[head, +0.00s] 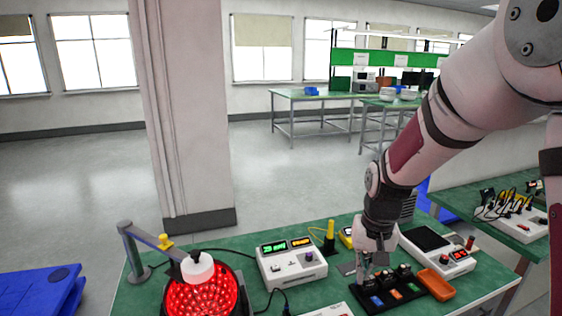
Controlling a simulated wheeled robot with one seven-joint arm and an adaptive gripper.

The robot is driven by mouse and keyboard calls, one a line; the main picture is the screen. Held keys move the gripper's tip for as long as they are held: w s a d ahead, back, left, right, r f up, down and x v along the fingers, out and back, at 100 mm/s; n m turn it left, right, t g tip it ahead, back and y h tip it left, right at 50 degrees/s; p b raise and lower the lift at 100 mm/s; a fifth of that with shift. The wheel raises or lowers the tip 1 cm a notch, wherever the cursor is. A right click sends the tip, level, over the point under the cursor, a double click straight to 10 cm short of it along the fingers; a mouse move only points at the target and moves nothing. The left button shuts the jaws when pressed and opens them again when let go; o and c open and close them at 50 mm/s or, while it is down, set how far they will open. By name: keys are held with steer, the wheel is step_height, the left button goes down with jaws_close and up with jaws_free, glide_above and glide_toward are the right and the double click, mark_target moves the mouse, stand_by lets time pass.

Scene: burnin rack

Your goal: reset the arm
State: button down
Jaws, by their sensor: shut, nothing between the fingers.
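My arm reaches down from the upper right of the head view. My gripper (372,262) is at its end, low over a black tray (402,296) with small coloured marks and several dark parts on the green bench. The gripper points downward and its fingers look close together. The fingertips are small in the picture, and whether they touch the tray or its parts cannot be made out. The gripper covers part of the tray's back edge.
A white device with lit displays (291,262) stands left of the tray. A red-lit round fixture (203,293) is further left. An orange dish (436,285) and another white instrument (437,249) are to the right. Open floor lies behind the bench.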

steer(key=s+r+n+t, duration=0.1)
steer(key=s+r+t, duration=0.1)
steer(key=s+r, duration=0.95)
steer(key=s+r+t, duration=0.2)
steer(key=s+r, duration=0.3)
steer(key=s, duration=0.7)
steer(key=shift+d+r+n, duration=0.2)
steer(key=shift+n, duration=0.2)
